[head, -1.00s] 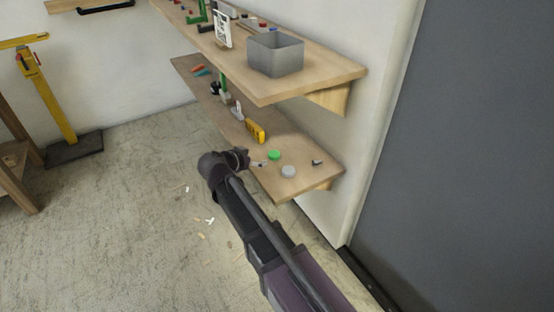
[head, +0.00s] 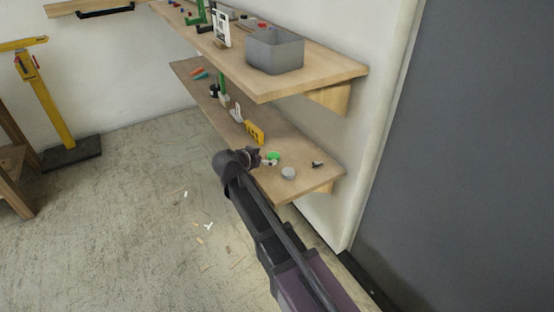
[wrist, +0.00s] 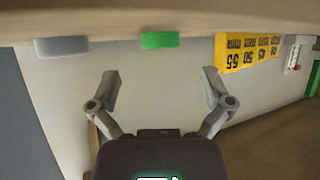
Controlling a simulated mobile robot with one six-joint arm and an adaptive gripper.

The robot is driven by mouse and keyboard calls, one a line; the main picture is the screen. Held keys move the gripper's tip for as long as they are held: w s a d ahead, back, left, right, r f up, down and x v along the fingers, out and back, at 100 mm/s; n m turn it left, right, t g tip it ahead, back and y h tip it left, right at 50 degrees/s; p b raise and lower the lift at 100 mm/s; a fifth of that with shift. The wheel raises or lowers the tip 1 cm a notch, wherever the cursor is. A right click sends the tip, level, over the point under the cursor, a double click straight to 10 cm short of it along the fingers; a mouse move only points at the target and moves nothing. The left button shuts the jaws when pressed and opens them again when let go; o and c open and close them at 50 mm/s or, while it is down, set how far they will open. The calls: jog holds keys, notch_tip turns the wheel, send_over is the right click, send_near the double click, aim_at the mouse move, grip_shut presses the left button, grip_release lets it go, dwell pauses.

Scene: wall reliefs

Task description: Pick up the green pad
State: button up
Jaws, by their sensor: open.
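The green pad (head: 274,155) is a small round disc lying on the lower wooden shelf (head: 318,180). In the wrist view, which is upside down, the green pad (wrist: 160,40) shows edge-on, centred between my fingers and beyond their tips. My gripper (wrist: 161,75) is open and empty, with its two fingers spread wide. In the head view my gripper (head: 268,161) is at the shelf's front edge, right beside the pad and partly covering it. Whether it touches the pad I cannot tell.
A grey disc (head: 288,173) lies near the pad, with a small dark item (head: 317,164) farther right. A yellow numbered block (head: 254,132) stands behind to the left. The upper shelf (head: 300,85) with a grey bin (head: 274,52) is overhead.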

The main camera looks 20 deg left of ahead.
aim_at(273, 155)
jog(key=shift+b+x, duration=0.8)
jog(key=shift+x, duration=1.3)
jog(key=c, duration=0.8)
